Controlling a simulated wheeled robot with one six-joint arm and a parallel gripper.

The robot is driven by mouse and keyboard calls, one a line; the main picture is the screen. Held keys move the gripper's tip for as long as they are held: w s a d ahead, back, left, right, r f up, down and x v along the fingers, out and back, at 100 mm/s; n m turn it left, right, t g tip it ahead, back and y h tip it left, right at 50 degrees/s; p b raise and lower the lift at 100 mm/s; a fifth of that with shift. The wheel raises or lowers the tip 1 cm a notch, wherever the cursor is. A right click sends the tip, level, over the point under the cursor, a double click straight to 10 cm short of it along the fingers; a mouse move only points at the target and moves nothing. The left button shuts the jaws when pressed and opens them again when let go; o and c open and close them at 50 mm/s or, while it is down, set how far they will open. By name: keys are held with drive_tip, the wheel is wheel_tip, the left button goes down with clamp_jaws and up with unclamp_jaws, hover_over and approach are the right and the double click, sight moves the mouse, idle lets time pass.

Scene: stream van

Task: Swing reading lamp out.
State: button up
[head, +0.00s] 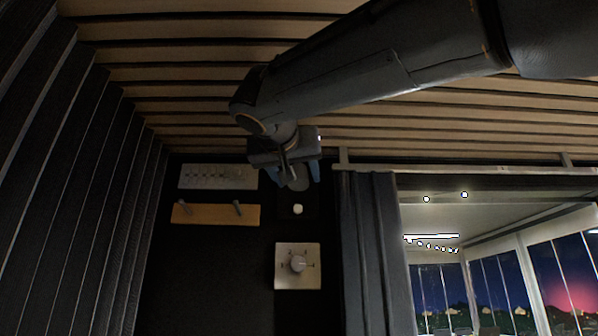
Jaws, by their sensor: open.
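My gripper (292,176) is near the top of the dark end wall, with its blue fingers apart. Between and just behind the fingers is a dark grey rounded piece (299,184), which looks like part of the reading lamp. A pale round knob or bulb (298,209) shows just below it on a dark square plate. My gripper hides the upper part of this fixture, so I cannot tell the lamp's full shape or whether the fingers touch it.
A pale panel with a dial (298,264) is below. A wooden rail with two pegs (216,214) and a grey strip of small controls (218,177) are to the left. A dark curtain (372,250) hangs right, beside a window opening. The slatted ceiling (190,75) is close above my arm.

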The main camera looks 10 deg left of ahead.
drive_tip(key=shift+w, duration=0.9)
drive_tip(key=c, duration=1)
drive_tip(key=g+p, duration=0.1)
drive_tip(key=p, duration=0.1)
drive_tip(key=shift+s+r+p, duration=0.1)
drive_tip(key=shift+r+p, duration=0.1)
drive_tip(key=shift+p, duration=0.2)
drive_tip(key=shift+c, duration=0.2)
drive_tip(key=shift+f+p, duration=0.15)
drive_tip(key=shift+p, duration=0.15)
drive_tip(key=o, duration=1)
drive_tip(key=shift+o, duration=0.2)
drive_tip(key=shift+s, duration=0.15)
